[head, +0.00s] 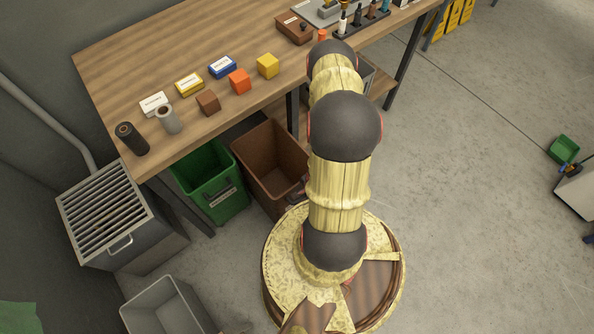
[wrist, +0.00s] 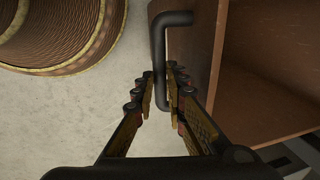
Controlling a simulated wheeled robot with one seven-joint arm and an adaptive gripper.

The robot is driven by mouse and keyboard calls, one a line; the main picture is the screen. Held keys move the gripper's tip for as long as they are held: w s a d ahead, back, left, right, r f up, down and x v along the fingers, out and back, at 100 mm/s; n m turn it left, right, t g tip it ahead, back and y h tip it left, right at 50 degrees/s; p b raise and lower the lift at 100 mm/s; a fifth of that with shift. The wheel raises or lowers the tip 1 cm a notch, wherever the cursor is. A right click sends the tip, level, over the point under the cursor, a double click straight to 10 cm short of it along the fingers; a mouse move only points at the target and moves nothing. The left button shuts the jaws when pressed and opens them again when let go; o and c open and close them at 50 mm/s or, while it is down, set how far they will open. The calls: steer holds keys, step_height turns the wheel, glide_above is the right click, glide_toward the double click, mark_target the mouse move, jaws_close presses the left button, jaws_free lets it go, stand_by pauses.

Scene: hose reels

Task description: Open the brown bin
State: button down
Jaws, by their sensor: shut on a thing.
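The brown bin (head: 283,203) stands beside the green bin under the workbench, its front part out past the bench's edge. I see into its open top, and the inside looks empty. In the wrist view the brown bin (wrist: 192,55) is at the right, with a black bar handle (wrist: 158,40) on its front. My gripper (wrist: 161,88) is shut on this handle, one finger on each side of the bar. In the head view my arm covers part of the bin's right side, and the grip on the handle is hard to make out.
The green bin (head: 222,208) is directly left of the brown one. A grey slatted unit (head: 145,245) and an open grey bin (head: 165,310) stand further left. The wooden workbench (head: 190,50) overhangs the bins and carries small boxes and blocks.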

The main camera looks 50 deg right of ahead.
steer(key=shift+s+a, duration=0.2)
steer(key=shift+s, duration=0.55)
steer(key=shift+s+a, duration=0.2)
steer(key=shift+s, duration=0.5)
steer(key=c, duration=1.8)
jaws_free()
step_height(320, 180, up, 12)
steer(key=s, duration=0.2)
steer(key=shift+a, duration=0.25)
steer(key=shift+s+f, duration=0.1)
